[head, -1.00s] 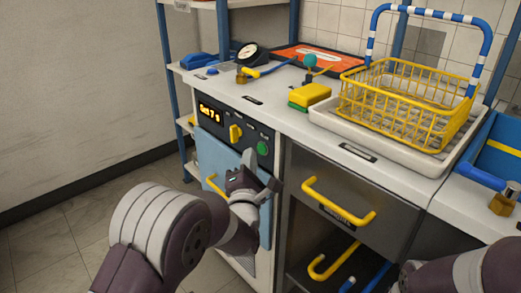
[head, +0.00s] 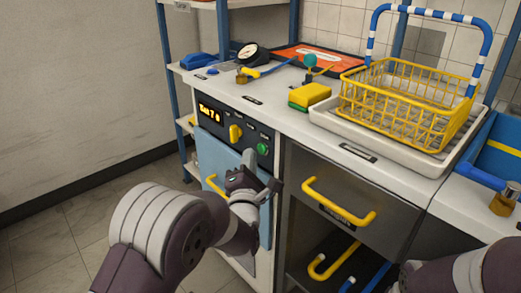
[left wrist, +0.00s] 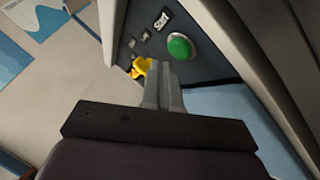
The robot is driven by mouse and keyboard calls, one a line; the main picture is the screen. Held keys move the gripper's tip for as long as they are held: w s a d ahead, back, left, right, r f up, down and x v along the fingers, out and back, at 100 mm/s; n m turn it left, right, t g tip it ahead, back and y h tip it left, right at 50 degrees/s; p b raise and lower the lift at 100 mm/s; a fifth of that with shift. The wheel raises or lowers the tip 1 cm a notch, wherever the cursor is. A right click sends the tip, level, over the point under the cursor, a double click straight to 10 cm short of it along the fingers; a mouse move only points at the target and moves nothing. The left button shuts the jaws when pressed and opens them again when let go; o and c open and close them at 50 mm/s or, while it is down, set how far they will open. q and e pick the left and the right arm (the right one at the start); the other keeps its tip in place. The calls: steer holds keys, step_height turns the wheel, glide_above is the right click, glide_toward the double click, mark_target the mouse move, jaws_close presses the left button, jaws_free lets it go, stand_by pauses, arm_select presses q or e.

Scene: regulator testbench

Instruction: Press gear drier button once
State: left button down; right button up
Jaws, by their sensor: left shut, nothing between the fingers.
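The gear drier (head: 206,150) stands under the counter, with a lit display (head: 209,112), a yellow knob (head: 235,132) and a light blue door. Its round green button (head: 263,148) sits at the right of the dark panel. In the left wrist view the green button (left wrist: 180,47) shows clearly beside a "Start" label. My left gripper (head: 248,157) is shut and empty, in front of the drier just below and left of the button. Its closed fingertips (left wrist: 157,64) appear just below the button in the wrist view; no contact is visible. My right gripper is out of view.
A yellow drawer handle (head: 339,203) sticks out right of the drier. On the counter (head: 290,122) are a yellow sponge (head: 310,95), a gauge (head: 250,54) and a yellow wire basket (head: 400,115) on a white tray. The floor at left is clear.

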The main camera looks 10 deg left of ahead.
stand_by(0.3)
arm_select(q)
steer(key=shift+w+d+b, duration=0.25)
steer(key=shift+w+b, duration=0.1)
steer(key=shift+w+d+b, duration=0.3)
steer(key=shift+w, duration=0.05)
stand_by(0.7)
stand_by(0.3)
steer(key=shift+s+a, duration=0.55)
steer(key=shift+s, duration=0.15)
steer(key=shift+b, duration=0.3)
